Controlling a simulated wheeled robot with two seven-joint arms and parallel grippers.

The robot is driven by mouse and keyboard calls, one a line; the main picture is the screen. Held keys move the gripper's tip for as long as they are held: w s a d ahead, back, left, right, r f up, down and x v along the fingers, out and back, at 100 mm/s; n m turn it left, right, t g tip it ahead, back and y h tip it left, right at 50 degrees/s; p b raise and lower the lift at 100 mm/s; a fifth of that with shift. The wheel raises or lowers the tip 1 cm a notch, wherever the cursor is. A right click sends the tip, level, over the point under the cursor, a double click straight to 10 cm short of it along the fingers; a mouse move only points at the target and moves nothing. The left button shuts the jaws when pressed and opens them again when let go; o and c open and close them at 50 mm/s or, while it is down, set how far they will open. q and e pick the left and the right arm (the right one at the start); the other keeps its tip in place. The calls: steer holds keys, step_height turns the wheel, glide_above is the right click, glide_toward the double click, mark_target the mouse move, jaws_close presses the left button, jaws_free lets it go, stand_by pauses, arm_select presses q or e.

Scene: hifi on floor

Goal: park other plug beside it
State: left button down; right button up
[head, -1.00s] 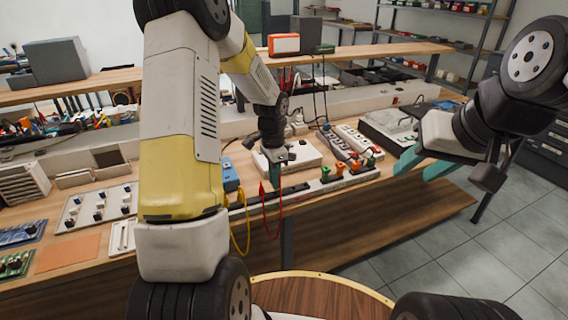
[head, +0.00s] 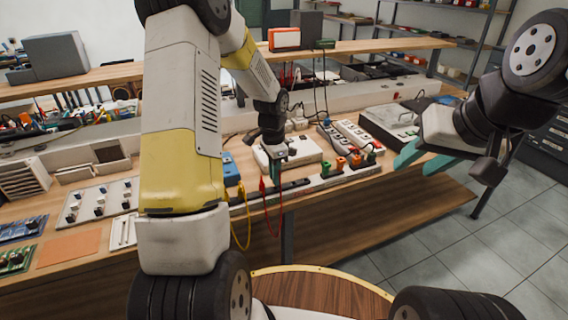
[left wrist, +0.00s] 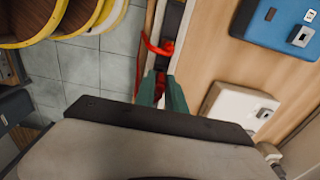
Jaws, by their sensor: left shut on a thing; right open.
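My left gripper (head: 278,168) is shut at the front edge of the bench, low over a long socket strip (head: 297,185). The left wrist view shows its green fingers (left wrist: 163,92) closed on a small red plug (left wrist: 164,73), which they mostly hide. A red lead (left wrist: 154,46) curves away from it. In the head view a red tip (head: 262,187) shows left of the fingers, with red cable hanging below. Green and orange plugs (head: 340,163) stand in the strip's right part.
A blue device (head: 230,170) and yellow lead (head: 240,222) are left of my left gripper. A white box (head: 303,153) lies behind it, with power strips (head: 358,136) to the right. A round wooden top (head: 322,290) is in front. Floor at the right is clear.

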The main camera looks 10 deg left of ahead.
arm_select(q)
steer(key=shift+f, duration=1)
stand_by(0.8)
steer(key=c, duration=1.3)
jaws_free()
steer(key=shift+r, duration=6.45)
